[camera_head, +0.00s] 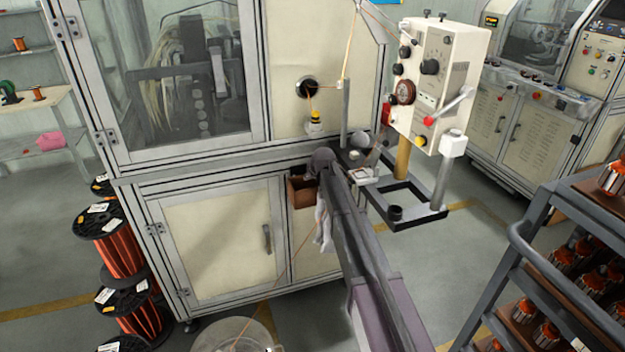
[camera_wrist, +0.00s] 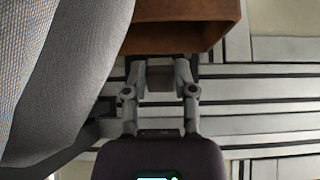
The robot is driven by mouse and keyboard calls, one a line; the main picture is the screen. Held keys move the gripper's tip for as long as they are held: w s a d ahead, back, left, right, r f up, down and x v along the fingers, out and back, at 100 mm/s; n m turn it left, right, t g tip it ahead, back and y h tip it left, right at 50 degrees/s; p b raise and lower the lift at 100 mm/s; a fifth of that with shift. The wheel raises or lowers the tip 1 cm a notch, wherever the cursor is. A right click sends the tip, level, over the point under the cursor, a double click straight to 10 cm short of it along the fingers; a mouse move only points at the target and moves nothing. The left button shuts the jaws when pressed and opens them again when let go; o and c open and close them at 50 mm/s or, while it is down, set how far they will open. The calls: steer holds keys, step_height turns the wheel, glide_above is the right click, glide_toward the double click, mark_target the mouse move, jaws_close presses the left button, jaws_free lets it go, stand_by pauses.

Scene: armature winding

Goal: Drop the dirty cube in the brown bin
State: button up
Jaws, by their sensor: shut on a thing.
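The brown bin (camera_head: 300,194) hangs on the front of the large machine, left of the end of my arm in the head view. In the wrist view, the brown bin (camera_wrist: 186,36) fills the top, just beyond the fingertips. My gripper (camera_wrist: 160,76) is shut on a small grey-brown block, the dirty cube (camera_wrist: 160,84), held between its two fingers. The cube appears beside the bin's lower edge; I cannot tell whether it is above the opening. In the head view my arm's end hides the gripper and the cube.
A grey woven cloth (camera_wrist: 60,75) is close on the left in the wrist view; a pale cloth (camera_head: 323,222) hangs below the bin in the head view. A control box on a stand (camera_head: 433,80) is to the right. A rack of armatures (camera_head: 515,250) stands at the right.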

stand_by(0.3)
steer(key=o, duration=0.7)
steer(key=shift+o, duration=0.2)
steer(key=s+d+r+g+p, duration=0.2)
steer(key=s+d+r+p, duration=0.1)
steer(key=s, duration=0.5)
steer(key=s+d+r+g+h+p, duration=0.1)
steer(key=s+d+r+p, duration=0.3)
steer(key=s+p, duration=0.4)
steer(key=s+d+r+g+p, duration=0.2)
steer(key=s+r+p, duration=0.4)
steer(key=s, duration=0.3)
steer(key=shift+s+d+g+h, duration=0.3)
steer(key=shift+d+h, duration=0.1)
steer(key=shift+d, duration=0.35)
steer(key=shift+f, duration=0.1)
stand_by(0.5)
steer(key=s+d+f+m+g, duration=0.1)
steer(key=s+d+m, duration=0.1)
steer(key=s, duration=0.6)
steer(key=s+d+m+g+b, duration=0.1)
steer(key=s+d, duration=0.2)
steer(key=s, duration=0.6)
steer(key=shift+s+d+f+m+h+b, duration=0.15)
steer(key=shift+s+f+m+h+b, duration=0.15)
steer(key=shift+f+m, duration=0.1)
